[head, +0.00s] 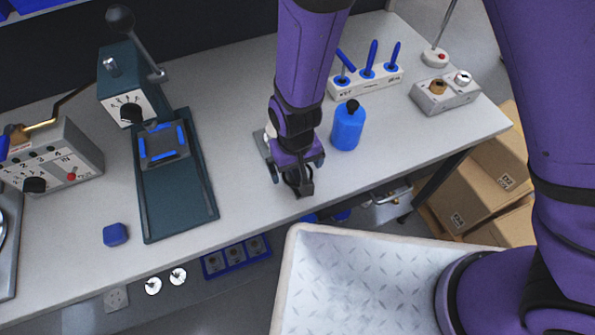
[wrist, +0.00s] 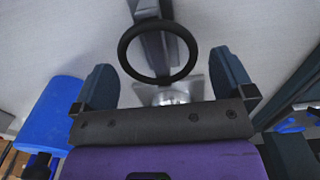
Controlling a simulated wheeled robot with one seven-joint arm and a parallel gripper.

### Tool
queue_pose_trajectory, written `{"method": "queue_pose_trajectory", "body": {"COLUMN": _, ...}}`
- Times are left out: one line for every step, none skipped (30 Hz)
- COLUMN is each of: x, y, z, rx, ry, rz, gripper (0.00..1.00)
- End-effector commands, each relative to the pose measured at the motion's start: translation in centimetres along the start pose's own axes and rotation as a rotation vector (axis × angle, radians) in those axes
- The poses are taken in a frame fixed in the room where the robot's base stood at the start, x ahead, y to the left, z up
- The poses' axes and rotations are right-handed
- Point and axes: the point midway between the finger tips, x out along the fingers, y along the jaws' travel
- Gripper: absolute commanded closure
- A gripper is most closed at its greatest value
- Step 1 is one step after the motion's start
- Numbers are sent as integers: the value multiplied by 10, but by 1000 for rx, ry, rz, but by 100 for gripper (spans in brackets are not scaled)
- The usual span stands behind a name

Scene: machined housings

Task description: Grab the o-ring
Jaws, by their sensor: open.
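The black o-ring (wrist: 123,52) shows in the wrist view, ahead of and between the two fingers of my gripper (wrist: 163,68). A dark grey upright bar (wrist: 150,8) shows behind and through the ring. I cannot tell whether the ring rests on it. In the head view my gripper (head: 297,169) is low over the front part of the bench, open, with a dark piece (head: 299,184) at its fingers. The ring cannot be made out clearly there. Neither finger visibly touches the ring in the wrist view.
A blue bottle (head: 348,130) stands close right of my gripper. A white rack (head: 366,82) with blue-handled tools is behind it. A dark green fixture (head: 175,200) and a blue block (head: 115,235) are left. A white-rimmed tray (head: 284,285) lies in front of the bench.

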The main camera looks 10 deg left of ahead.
Motion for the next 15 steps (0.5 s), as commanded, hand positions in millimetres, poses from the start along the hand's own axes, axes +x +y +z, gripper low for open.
{"method": "queue_pose_trajectory", "body": {"x": 1, "y": 0, "z": 0, "rx": 0, "ry": 0, "rz": 0, "gripper": 0}}
{"method": "queue_pose_trajectory", "body": {"x": 1, "y": 0, "z": 0, "rx": 0, "ry": 0, "rz": 0, "gripper": 0}}
{"method": "queue_pose_trajectory", "body": {"x": 1, "y": 0, "z": 0, "rx": 0, "ry": 0, "rz": 0, "gripper": 0}}
{"method": "queue_pose_trajectory", "body": {"x": 1, "y": 0, "z": 0, "rx": 0, "ry": 0, "rz": 0, "gripper": 0}}
{"method": "queue_pose_trajectory", "body": {"x": 1, "y": 0, "z": 0, "rx": 0, "ry": 0, "rz": 0, "gripper": 0}}
{"method": "queue_pose_trajectory", "body": {"x": 1, "y": 0, "z": 0, "rx": 0, "ry": 0, "rz": 0, "gripper": 0}}
{"method": "queue_pose_trajectory", "body": {"x": 1, "y": 0, "z": 0, "rx": 0, "ry": 0, "rz": 0, "gripper": 0}}
{"method": "queue_pose_trajectory", "body": {"x": 1, "y": 0, "z": 0, "rx": 0, "ry": 0, "rz": 0, "gripper": 0}}
{"method": "queue_pose_trajectory", "body": {"x": 1, "y": 0, "z": 0, "rx": 0, "ry": 0, "rz": 0, "gripper": 0}}
{"method": "queue_pose_trajectory", "body": {"x": 1, "y": 0, "z": 0, "rx": 0, "ry": 0, "rz": 0, "gripper": 5}}
{"method": "queue_pose_trajectory", "body": {"x": 1, "y": 0, "z": 0, "rx": 0, "ry": 0, "rz": 0, "gripper": 12}}
{"method": "queue_pose_trajectory", "body": {"x": 1, "y": 0, "z": 0, "rx": 0, "ry": 0, "rz": 0, "gripper": 21}}
{"method": "queue_pose_trajectory", "body": {"x": 1, "y": 0, "z": 0, "rx": 0, "ry": 0, "rz": 0, "gripper": 28}}
{"method": "queue_pose_trajectory", "body": {"x": 1, "y": 0, "z": 0, "rx": 0, "ry": 0, "rz": 0, "gripper": 34}}
{"method": "queue_pose_trajectory", "body": {"x": 1, "y": 0, "z": 0, "rx": 0, "ry": 0, "rz": 0, "gripper": 44}}
